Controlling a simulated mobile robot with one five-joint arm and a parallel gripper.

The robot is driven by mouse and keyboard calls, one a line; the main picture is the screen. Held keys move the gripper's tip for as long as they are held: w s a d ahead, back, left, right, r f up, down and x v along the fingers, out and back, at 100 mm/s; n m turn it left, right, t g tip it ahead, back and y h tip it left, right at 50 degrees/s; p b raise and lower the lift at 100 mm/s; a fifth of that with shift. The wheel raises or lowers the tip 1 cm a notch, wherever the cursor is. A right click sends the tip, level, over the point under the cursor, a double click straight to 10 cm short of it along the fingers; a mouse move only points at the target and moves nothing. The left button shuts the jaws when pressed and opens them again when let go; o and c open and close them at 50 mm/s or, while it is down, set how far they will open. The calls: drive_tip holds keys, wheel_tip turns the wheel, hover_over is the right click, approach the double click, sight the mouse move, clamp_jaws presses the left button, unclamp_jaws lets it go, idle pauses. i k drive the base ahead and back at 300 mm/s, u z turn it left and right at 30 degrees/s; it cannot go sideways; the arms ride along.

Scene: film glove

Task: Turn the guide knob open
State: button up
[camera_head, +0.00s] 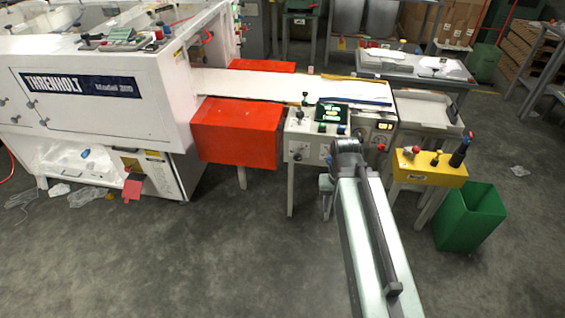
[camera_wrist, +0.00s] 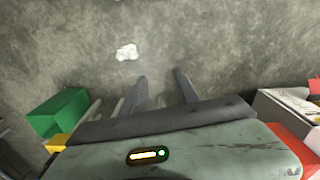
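My gripper (camera_wrist: 160,76) shows in the wrist view with its two dark fingers apart and nothing between them. In the head view my arm reaches to the front of the white control box (camera_head: 302,140), and its end hides part of that front. A small dark knob (camera_head: 298,157) is on the box's front face, left of my arm. Another dark knob (camera_head: 304,98) stands up at the box's top left. A red knob (camera_head: 381,147) is right of my arm. No readable label shows which is the guide knob. My gripper appears apart from all of them.
A big white machine (camera_head: 100,100) and a red guard box (camera_head: 238,135) stand to the left. A yellow button box (camera_head: 430,172) and a green bin (camera_head: 470,220) stand to the right. The grey floor in front is mostly clear.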

sight(298, 157)
drive_tip(key=u, duration=3.15)
drive_tip(key=k, duration=1)
drive_tip(key=z, duration=1.15)
drive_tip(key=i, duration=1)
drive_tip(key=u, duration=0.1)
